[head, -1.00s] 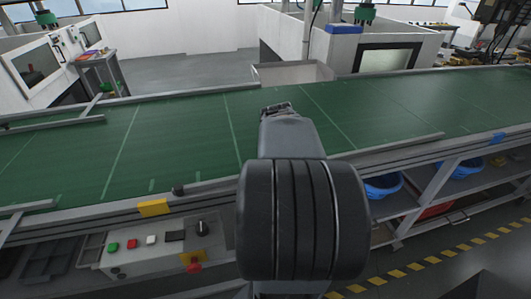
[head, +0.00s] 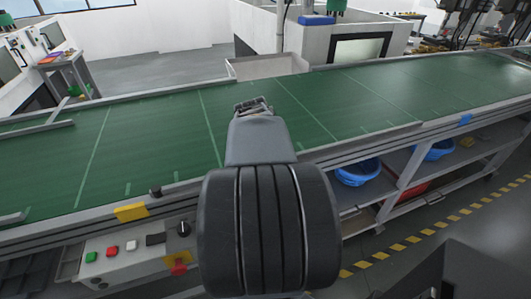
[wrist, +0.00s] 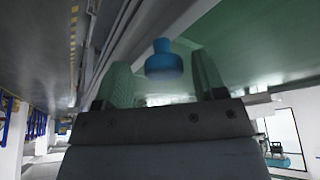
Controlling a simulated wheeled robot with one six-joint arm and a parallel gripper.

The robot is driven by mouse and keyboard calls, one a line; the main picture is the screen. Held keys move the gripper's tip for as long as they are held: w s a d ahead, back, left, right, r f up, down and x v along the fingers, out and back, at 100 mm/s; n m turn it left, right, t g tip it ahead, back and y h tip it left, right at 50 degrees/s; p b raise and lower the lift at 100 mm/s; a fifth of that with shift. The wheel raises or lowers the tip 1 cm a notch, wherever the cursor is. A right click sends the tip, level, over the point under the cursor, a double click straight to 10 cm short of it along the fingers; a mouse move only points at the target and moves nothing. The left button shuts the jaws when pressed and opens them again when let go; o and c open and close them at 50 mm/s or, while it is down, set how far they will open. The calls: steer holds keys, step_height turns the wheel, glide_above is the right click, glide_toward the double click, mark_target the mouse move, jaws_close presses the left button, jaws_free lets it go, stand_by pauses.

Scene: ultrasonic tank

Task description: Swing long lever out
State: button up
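My gripper (head: 252,105) reaches out over the green conveyor belt in the head view, small and partly hidden by my own arm. In the wrist view my gripper (wrist: 163,78) has two greenish fingers standing apart, one at each side. A blue knob-like piece (wrist: 165,62) shows between them in the picture. I see no contact with either finger, and I cannot tell how far beyond the fingertips it is. No long lever can be made out for certain in either view; the blue piece may be part of one.
The green conveyor belt (head: 350,105) runs across the head view with a grey rail along its near edge. A yellow block (head: 131,212) and a control box (head: 125,252) with buttons sit on the near side. Blue baskets (head: 358,172) stand on shelves below at right.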

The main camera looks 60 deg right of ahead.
steer(key=shift+r, duration=0.1)
steer(key=v, duration=1.3)
steer(key=shift+a+r+p, duration=0.15)
steer(key=shift+r+p, duration=0.15)
steer(key=shift+r, duration=0.05)
